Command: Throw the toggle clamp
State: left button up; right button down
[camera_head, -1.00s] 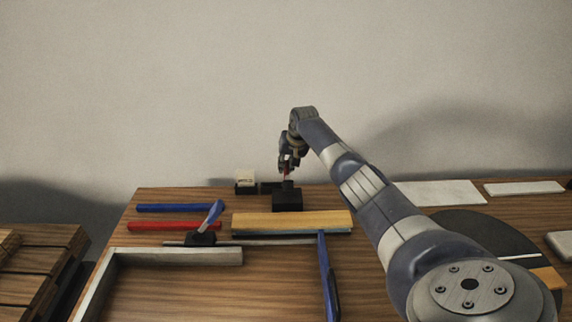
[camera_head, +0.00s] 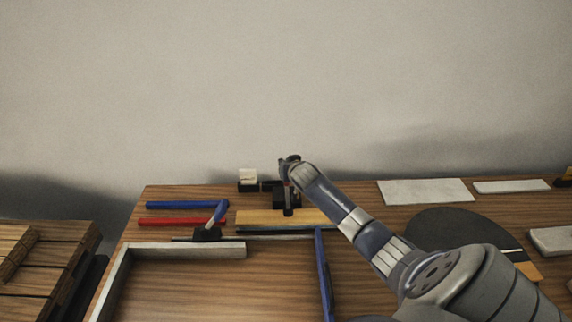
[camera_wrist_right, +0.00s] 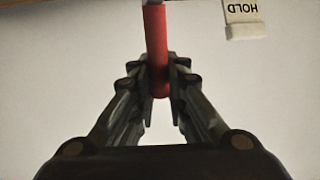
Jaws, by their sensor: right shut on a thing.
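The toggle clamp's black base (camera_head: 266,188) stands at the back of the wooden table, partly hidden by my right gripper (camera_head: 289,204). My right arm reaches in from the lower right and the gripper is low over the clamp. In the right wrist view the clamp's red handle (camera_wrist_right: 156,45) runs between the fingers of my right gripper (camera_wrist_right: 160,82), which are shut on it. The handle's red does not show in the head view. My left gripper is not in view.
A pale HOLD sign (camera_head: 248,175) stands left of the clamp; it also shows in the wrist view (camera_wrist_right: 243,13). A wood bar (camera_head: 258,217) lies in front. Red (camera_head: 182,221) and blue (camera_head: 180,205) bars lie left. A dark disc (camera_head: 450,238) lies right.

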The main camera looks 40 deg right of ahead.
jog(key=shift+s+a+f+t+h+b, duration=0.15)
jog(key=shift+s+a+t+h+b, duration=0.5)
jog(key=shift+t+b, duration=0.7)
jog(key=shift+g, duration=0.25)
jog(key=shift+f, duration=0.1)
jog(key=c, duration=2)
grip_release()
jog(key=shift+c, duration=0.2)
jog(key=o, duration=0.4)
jog(key=shift+s, duration=0.15)
jog(key=shift+o, duration=0.3)
jog(key=shift+s+a+r, duration=0.15)
jog(key=shift+r, duration=0.25)
jog(key=shift+f, duration=0.1)
jog(key=v, duration=1.2)
